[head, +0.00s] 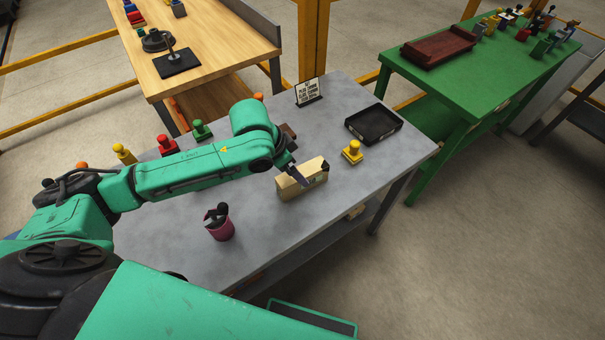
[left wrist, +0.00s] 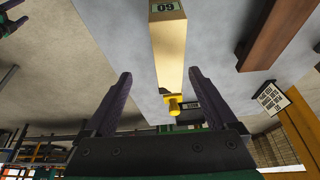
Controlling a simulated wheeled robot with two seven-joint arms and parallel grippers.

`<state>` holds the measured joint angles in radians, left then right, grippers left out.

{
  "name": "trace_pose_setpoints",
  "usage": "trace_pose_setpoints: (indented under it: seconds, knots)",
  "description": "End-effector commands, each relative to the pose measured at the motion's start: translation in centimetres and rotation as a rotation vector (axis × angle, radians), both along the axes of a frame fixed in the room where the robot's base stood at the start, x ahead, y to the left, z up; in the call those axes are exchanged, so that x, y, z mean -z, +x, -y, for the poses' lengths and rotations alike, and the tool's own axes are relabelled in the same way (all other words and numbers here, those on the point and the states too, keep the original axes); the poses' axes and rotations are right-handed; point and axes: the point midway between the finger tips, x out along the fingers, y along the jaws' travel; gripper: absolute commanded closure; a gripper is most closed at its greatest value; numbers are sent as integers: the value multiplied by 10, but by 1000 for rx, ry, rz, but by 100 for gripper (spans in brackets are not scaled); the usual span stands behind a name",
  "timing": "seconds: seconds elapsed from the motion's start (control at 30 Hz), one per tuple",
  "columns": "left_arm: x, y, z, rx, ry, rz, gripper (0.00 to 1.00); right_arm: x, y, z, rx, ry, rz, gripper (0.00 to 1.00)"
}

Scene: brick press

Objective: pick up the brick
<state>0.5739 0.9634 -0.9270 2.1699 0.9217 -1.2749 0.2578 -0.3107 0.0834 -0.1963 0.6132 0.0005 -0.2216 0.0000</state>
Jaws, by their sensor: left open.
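My left gripper (head: 310,171) is at the brick in the head view. In the left wrist view its dark fingers (left wrist: 159,75) are spread apart, one on each side of the brick's line, with gaps visible. Whether the fingertips reach down past the brick's top is unclear.
On the grey table (head: 255,235) are a yellow stamp-like piece (head: 352,153), a black tray (head: 374,124), a sign (head: 309,92) and a maroon cup (head: 219,223). A brown block (head: 289,130) is partly hidden behind my arm. Red (head: 167,145) and green (head: 202,130) pieces stand at the back left.

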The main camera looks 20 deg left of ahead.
Motion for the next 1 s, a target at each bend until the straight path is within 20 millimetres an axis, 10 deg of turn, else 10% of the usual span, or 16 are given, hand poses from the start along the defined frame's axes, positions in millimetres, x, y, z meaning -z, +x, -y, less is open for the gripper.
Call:
trace_pose_setpoints:
  seconds: [0.4, 0.67, 0.9, 1.0]
  knots:
    - [63, 25, 14, -1, 0, 0, 9, -16, 21, -2, -3, 3, 36, 16]
    - [72, 27, 15, 1, 1, 3, 9, -14, 13, -8, -3, 11, 23, 16]
    - [72, 27, 15, 0, 1, 2, 93, -14, 10, -8, -3, 12, 17, 16]
    - [71, 28, 15, 1, 0, 5, 93, -14, 10, -8, -3, 11, 17, 16]
